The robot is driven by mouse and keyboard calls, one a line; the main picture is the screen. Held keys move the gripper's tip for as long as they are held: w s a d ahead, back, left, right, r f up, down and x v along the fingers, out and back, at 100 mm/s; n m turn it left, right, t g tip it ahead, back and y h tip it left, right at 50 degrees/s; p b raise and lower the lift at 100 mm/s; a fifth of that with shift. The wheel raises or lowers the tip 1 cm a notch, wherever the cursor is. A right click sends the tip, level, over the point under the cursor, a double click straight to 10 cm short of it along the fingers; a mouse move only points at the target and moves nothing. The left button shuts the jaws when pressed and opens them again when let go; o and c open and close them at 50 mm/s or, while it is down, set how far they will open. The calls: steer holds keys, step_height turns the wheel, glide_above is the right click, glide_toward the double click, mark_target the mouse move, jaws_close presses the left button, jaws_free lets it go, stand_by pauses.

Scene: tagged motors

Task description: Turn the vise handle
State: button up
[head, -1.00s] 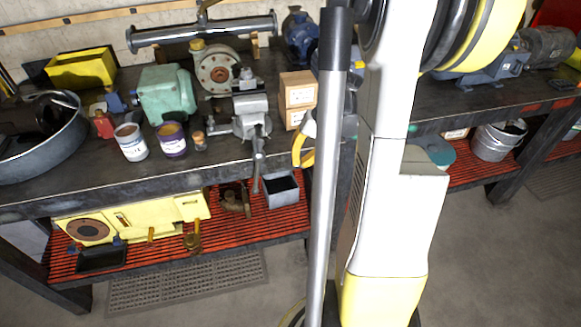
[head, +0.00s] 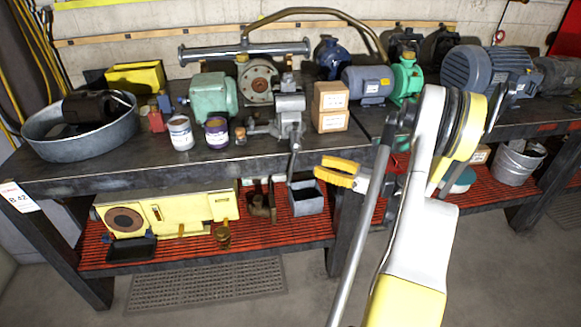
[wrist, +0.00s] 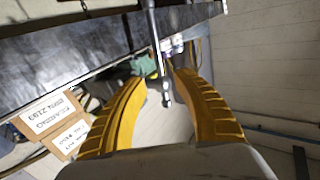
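The grey vise (head: 289,117) is mounted at the bench's front edge in the head view. Its metal handle (head: 294,163) hangs down in front of that edge, almost upright. My gripper (head: 321,168), with yellow fingers, is just right of the handle and points left toward it. A small gap shows between fingertips and handle in this view. In the wrist view my gripper (wrist: 160,78) is open, with fingers spread. The handle (wrist: 154,38) shows between and beyond the fingertips, its lower end in the gap. I cannot tell its exact depth. Neither finger visibly touches it.
Below, a grey bin (head: 306,198) and yellow machine (head: 165,214) sit on the red lower shelf. Open floor lies in front.

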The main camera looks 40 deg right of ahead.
mark_target(294, 157)
steer(key=b+x, duration=0.2)
steer(key=x, duration=0.8)
steer(key=shift+d+b, duration=0.1)
steer(key=shift+b, duration=0.25)
steer(key=shift+s+r, duration=0.1)
jaws_close()
